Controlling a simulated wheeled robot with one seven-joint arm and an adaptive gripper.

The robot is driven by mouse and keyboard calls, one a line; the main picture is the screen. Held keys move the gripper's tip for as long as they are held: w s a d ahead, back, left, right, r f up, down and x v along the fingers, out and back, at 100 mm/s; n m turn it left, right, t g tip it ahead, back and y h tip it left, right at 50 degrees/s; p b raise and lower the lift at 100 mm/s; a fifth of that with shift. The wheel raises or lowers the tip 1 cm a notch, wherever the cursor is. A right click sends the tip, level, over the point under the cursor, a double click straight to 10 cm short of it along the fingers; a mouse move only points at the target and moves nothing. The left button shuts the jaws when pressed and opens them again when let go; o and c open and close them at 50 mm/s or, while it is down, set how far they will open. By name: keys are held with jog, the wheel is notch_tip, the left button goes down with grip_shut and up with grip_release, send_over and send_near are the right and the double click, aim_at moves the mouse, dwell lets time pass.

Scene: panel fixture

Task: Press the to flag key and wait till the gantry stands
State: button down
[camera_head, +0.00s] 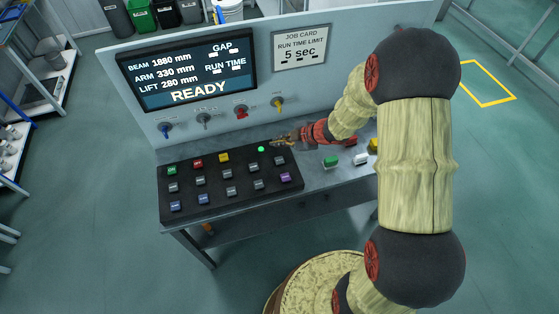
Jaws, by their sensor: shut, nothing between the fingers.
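A black key panel (235,199) lies on the bench with rows of small keys in green, red, yellow, grey, blue and purple. The key labels are too small to read, so I cannot tell which is the to flag key. A green lamp (261,149) glows at the panel's back right. My gripper (278,142) is shut and empty, at the panel's back right edge beside this lamp. I cannot tell whether it touches anything. A display (187,72) on the upright board reads BEAM, ARM 330 mm, LIFT 280 mm and READY. No gantry shows.
A job card (299,47) gives a run time limit of 5 sec. Several knobs or switches, one a red knob (240,111), line the board below the display. Green (331,162), white and yellow blocks sit on the bench at right, partly behind my arm.

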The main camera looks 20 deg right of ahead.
jog(key=b, duration=0.7)
send_over(279, 162)
notch_tip(279, 162, down, 7)
jog(key=shift+f, duration=0.8)
jog(key=shift+f, duration=0.2)
dwell(0.3)
jog(key=shift+f, duration=0.25)
